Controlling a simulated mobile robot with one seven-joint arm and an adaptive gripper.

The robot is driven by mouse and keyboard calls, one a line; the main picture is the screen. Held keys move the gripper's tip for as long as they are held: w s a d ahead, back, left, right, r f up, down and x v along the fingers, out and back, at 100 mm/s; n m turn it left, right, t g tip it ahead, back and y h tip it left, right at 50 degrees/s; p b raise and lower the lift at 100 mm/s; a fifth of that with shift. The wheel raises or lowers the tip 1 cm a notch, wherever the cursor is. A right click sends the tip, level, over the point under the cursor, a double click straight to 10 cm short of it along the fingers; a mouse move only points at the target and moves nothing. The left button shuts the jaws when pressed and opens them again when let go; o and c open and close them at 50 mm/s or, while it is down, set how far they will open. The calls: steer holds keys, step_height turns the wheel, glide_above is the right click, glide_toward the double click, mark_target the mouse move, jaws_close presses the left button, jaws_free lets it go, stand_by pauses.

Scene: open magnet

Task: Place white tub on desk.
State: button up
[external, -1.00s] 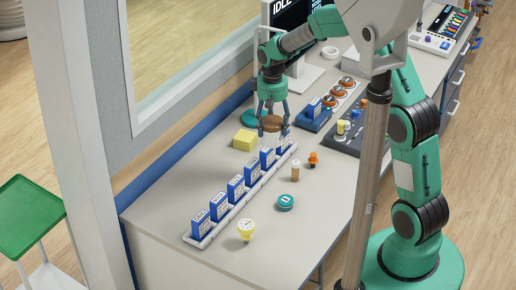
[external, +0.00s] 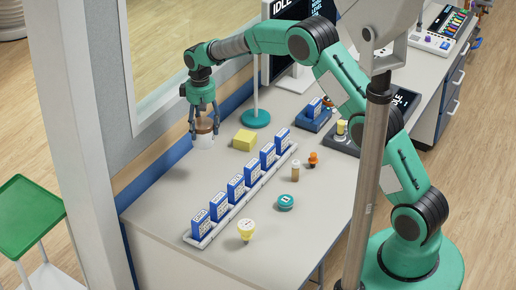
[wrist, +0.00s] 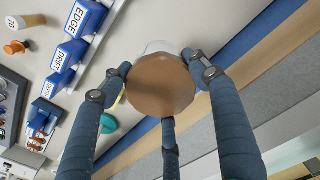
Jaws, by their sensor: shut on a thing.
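The white tub (external: 203,141) has a brown round top (external: 203,126). My gripper (external: 204,128) points down around it at the back of the desk (external: 165,205), near the blue strip along the wall. In the wrist view, three fingers surround the brown top, and a white edge of the tub (wrist: 160,46) shows beyond it. My gripper (wrist: 162,88) is shut on the tub. The tub looks about upright. I cannot tell whether its base touches the desk.
A yellow block (external: 245,140) and a green round base with a pole (external: 257,118) stand to the right of the tub. A rack of blue boxes (external: 236,190) runs across the desk. The desk's left front area is clear.

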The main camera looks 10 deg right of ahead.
mark_target(201, 139)
steer(key=f, duration=0.4)
steer(key=shift+a+f, duration=0.3)
steer(key=shift+f, duration=0.25)
step_height(201, 139, down, 6)
steer(key=b, duration=0.1)
steer(key=shift+f, duration=0.25)
steer(key=shift+f+b, duration=0.55)
steer(key=shift+f, duration=1.2)
steer(key=shift+f, duration=0.15)
steer(key=o, duration=1.2)
steer(key=shift+o, duration=0.2)
